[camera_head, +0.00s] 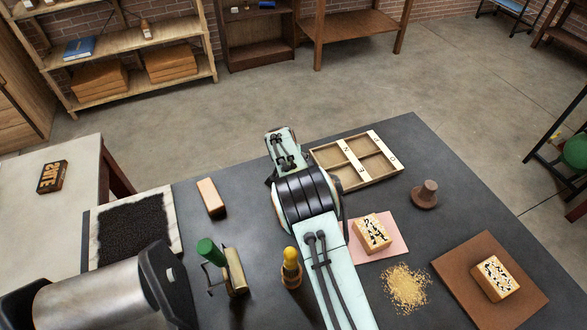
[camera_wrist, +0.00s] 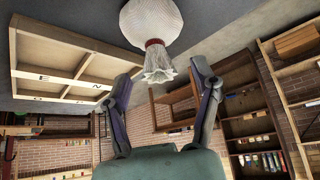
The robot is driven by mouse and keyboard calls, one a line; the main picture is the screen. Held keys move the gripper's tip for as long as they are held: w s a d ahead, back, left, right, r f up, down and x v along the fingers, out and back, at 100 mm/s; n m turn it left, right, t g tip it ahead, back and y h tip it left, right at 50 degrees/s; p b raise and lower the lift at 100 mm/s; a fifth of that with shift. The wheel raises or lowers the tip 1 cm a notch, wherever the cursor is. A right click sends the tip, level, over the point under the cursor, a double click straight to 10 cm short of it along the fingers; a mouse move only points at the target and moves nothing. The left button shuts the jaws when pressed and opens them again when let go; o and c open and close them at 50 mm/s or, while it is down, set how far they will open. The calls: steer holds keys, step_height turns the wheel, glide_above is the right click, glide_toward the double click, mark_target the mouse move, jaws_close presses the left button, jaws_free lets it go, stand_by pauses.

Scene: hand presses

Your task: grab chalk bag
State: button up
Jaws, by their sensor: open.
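The chalk bag (camera_wrist: 152,20) is a round white cloth bag with a red-brown tie and a gathered, frilled neck. It is at the top of the wrist view, on the dark tabletop. My gripper (camera_wrist: 168,66) is open and empty. Its two fingers are spread to either side of the frilled neck, which lies just beyond and between the fingertips. I cannot tell whether they touch it. In the head view the bag does not show, and my gripper cannot be made out there.
A divided wooden tray (camera_head: 361,186) lies beside my arm. On the dark table (camera_head: 455,190) are a pink pad (camera_head: 397,247) with a stamp block, a brown knob (camera_head: 426,192), a brown board (camera_head: 524,297), a green-handled roller (camera_head: 233,270) and a yellow-topped tool (camera_head: 291,262).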

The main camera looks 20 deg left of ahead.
steer(key=shift+x, duration=0.8)
jaws_close()
steer(key=shift+r, duration=0.1)
